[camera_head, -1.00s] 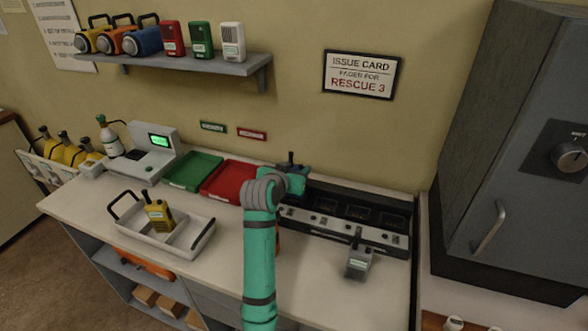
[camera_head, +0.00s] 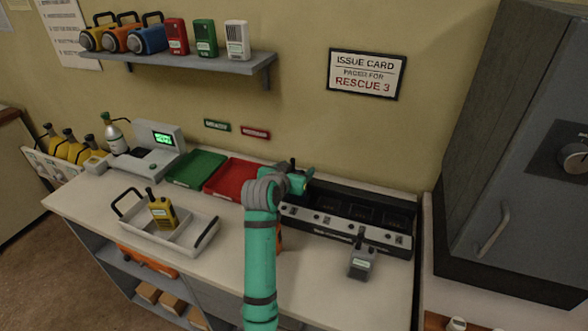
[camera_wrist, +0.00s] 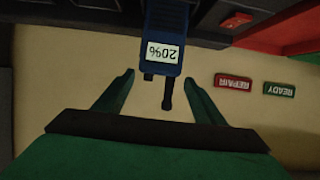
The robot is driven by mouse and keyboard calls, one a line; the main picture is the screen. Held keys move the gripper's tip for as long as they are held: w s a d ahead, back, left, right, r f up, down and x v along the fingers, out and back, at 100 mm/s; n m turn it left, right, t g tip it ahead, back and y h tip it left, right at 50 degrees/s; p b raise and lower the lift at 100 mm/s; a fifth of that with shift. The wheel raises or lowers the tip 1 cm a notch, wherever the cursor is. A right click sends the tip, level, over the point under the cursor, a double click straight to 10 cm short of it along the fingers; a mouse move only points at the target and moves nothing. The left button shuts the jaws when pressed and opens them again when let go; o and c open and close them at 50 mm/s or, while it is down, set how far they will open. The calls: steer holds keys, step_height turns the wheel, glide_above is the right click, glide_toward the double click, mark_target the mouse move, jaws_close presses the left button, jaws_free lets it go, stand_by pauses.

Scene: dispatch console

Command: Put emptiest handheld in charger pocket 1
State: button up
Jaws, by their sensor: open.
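My gripper (camera_wrist: 160,78) is open, with one finger on each side of the antenna end and nothing clamped. In the head view my gripper (camera_head: 300,181) is at the left end of the black charger (camera_head: 337,227), largely hiding the handheld there. A grey handheld (camera_head: 361,263) stands in front of the charger; its reading is too small to tell. A yellow handheld (camera_head: 163,213) stands in the white tray (camera_head: 203,236). Pocket numbers are not readable.
A red tray (camera_head: 228,177) and a green tray (camera_head: 194,167) lie left of the charger. An orange thing (camera_head: 279,237) is partly hidden behind my arm. A grey safe (camera_head: 540,170) stands at right. The front counter is mostly clear.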

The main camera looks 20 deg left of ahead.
steer(key=shift+s+r, duration=0.15)
steer(key=shift+s, duration=0.05)
steer(key=v, duration=1.1)
steer(key=shift+s+r, duration=0.25)
steer(key=shift+r, duration=0.1)
steer(key=shift+w+d, duration=0.1)
steer(key=shift+w, duration=0.05)
